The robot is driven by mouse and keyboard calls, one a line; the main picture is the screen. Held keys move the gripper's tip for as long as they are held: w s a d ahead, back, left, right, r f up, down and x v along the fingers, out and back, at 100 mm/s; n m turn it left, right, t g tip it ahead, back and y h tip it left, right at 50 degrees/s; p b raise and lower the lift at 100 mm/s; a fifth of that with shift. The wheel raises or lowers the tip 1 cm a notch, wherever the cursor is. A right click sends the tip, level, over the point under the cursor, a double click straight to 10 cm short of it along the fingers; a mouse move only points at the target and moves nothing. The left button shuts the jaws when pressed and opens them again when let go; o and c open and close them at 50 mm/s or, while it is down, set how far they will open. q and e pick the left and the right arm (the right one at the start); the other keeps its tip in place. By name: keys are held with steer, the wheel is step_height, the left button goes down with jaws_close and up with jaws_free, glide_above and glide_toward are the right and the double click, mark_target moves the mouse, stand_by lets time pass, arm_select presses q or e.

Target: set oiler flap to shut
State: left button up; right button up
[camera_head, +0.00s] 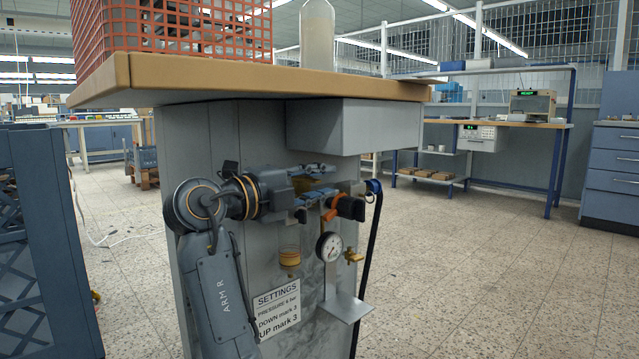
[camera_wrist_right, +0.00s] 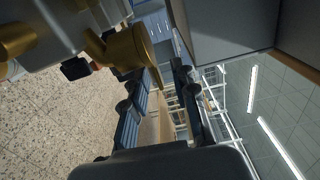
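The air unit hangs on the side of the grey cabinet. My right gripper (camera_head: 326,182) is at its upper part, with one finger above the other and a gap between them. A brass-coloured part (camera_head: 311,185), perhaps the oiler flap, shows partly behind the fingers. In the right wrist view, my right gripper (camera_wrist_right: 160,82) has its fingers apart. A brass part with a round end (camera_wrist_right: 128,49) reaches toward the gap. I cannot tell whether the fingers touch it, nor the flap's position. My left gripper is not in view.
A pressure gauge (camera_head: 329,247), an orange-and-black handle (camera_head: 347,207) and a black hose (camera_head: 370,260) are close to my right gripper. A grey box (camera_head: 355,126) under the worktop (camera_head: 250,82) overhangs it. A settings sign (camera_head: 278,310) is below. Open floor lies to the right.

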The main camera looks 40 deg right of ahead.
steer(key=a, duration=1.2)
steer(key=shift+s, duration=0.45)
steer(key=shift+d, duration=0.1)
